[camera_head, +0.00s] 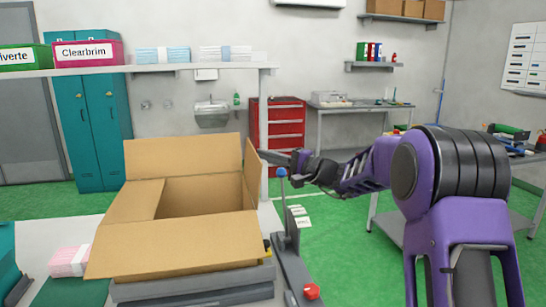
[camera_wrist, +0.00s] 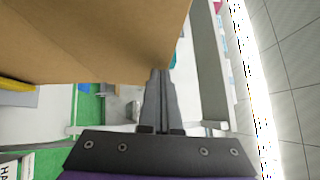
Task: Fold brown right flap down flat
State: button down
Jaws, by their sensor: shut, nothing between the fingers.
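An open brown cardboard box (camera_head: 205,198) stands on the packing bench in the head view. Its right flap (camera_head: 250,175) stands roughly upright. The back flap (camera_head: 183,157) is also up, the left flap (camera_head: 133,201) lies inward over part of the opening, and the front flap (camera_head: 175,248) slopes out toward me. My gripper (camera_head: 268,156) is shut and empty, just right of the right flap near its top. In the wrist view, brown cardboard (camera_wrist: 95,40) fills the upper left, and my shut fingertips (camera_wrist: 159,74) are at its edge; whether they touch cannot be told.
A blue-knobbed post (camera_head: 282,173) and a rail with a red knob (camera_head: 311,291) stand right of the box. Pink masks (camera_head: 69,262) lie to its left. A shelf (camera_head: 190,67) with bins and mask stacks runs behind.

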jog(key=shift+a, duration=0.1)
dwell(0.3)
jog(key=s+a+r+n+g+h, duration=0.1)
jog(key=s+a+n+g+h, duration=0.1)
jog(key=a+n+h, duration=0.45)
jog(key=s+a+f+n+h+p, duration=0.1)
jog(key=s+a+f+h+p, duration=0.1)
jog(key=a+f+h+p, duration=0.2)
jog(key=shift+s+a+f+n+t+p, duration=0.3)
jog(key=shift+a+f+p, duration=0.8)
jog(key=shift+a+f, duration=1.1)
jog(key=shift+w, duration=0.1)
